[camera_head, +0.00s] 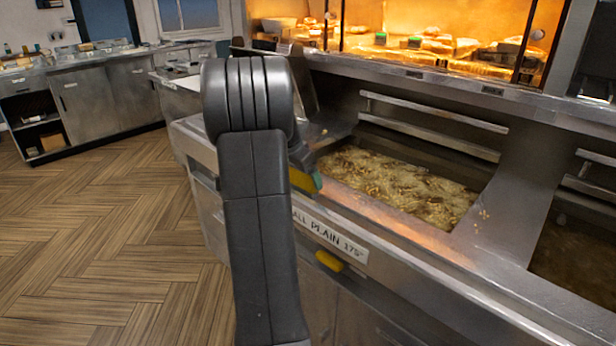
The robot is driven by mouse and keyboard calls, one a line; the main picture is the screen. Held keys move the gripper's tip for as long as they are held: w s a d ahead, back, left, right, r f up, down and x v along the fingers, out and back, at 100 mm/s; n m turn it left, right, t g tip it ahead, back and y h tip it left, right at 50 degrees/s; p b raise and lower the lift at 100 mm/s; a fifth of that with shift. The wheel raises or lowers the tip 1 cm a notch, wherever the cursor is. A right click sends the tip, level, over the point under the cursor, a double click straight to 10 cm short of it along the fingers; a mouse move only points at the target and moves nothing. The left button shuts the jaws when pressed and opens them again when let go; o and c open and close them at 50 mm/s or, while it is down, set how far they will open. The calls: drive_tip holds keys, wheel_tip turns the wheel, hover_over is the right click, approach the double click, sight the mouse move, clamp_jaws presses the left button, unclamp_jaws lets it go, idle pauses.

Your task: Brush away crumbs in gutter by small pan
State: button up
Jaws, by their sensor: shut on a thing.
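The small pan (400,188) is a fryer well of bubbling, golden oil with pale bits floating in it. Its front label (330,235) reads "...ALL PLAIN 175°", its start hidden by my arm. Pale crumbs (483,214) lie on the steel strip right of the pan. A few specks lie on the steel at its left. The gutter cannot be made out clearly. My gripper (301,163) is mostly hidden behind my arm, at the pan's left front edge. A yellow and green thing (305,180) shows at its end; whether it is a brush cannot be told.
A second well (575,245) lies to the right. Steel bars (430,125) run along the back wall above the oil. A lit food cabinet (430,45) stands behind. A yellow handle (329,261) is on the front panel. Wooden floor (100,240) at left is clear.

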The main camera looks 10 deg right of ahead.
idle(0.3)
drive_tip(key=shift+r+p, duration=2.45)
drive_tip(key=shift+r, duration=1.05)
drive_tip(key=shift+f, duration=0.1)
